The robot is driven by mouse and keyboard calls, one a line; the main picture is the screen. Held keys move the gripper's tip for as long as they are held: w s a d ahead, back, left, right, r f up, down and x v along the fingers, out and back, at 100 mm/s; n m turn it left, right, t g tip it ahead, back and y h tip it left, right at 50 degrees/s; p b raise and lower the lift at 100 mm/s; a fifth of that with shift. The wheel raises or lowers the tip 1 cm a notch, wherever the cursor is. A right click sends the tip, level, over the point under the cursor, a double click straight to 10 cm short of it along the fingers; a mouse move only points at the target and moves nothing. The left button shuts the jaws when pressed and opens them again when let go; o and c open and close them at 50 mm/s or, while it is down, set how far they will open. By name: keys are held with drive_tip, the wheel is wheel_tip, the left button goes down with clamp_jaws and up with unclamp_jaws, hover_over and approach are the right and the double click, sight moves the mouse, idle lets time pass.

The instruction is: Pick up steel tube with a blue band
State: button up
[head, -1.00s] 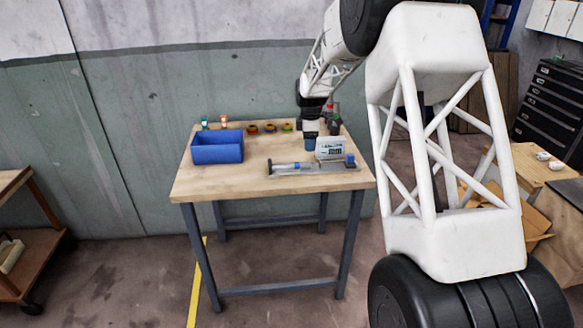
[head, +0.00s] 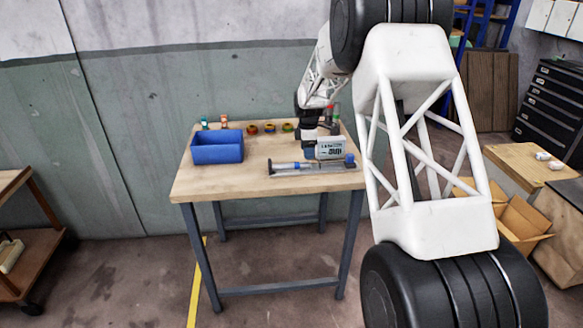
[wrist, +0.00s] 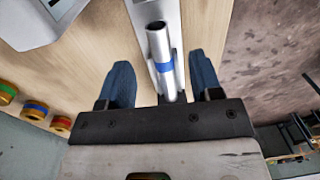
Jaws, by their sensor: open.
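The steel tube with a blue band (wrist: 158,42) lies in a grey metal fixture (wrist: 141,12) in the wrist view. Its blue band shows between my fingers. In the head view the tube (head: 284,166) is small and lies along the fixture (head: 325,170) near the table's front right. My gripper (wrist: 160,60) is open, with one blue finger on each side of the tube and a gap on both sides. In the head view my gripper (head: 308,152) is low over the fixture, partly hidden beside the display.
A small display box (head: 331,148) stands beside my gripper at the fixture. A blue bin (head: 217,150) stands at the left of the wooden table (head: 230,180). Several coloured rings (head: 269,128) and small items line the back edge. The table's front left is clear.

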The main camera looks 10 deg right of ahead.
sight(292, 166)
drive_tip(key=shift+f, duration=0.3)
drive_tip(key=shift+f, duration=0.15)
drive_tip(key=shift+s+a+f, duration=0.1)
drive_tip(key=shift+f, duration=2.4)
drive_tip(key=shift+c, duration=0.4)
clamp_jaws()
drive_tip(key=shift+r, duration=0.2)
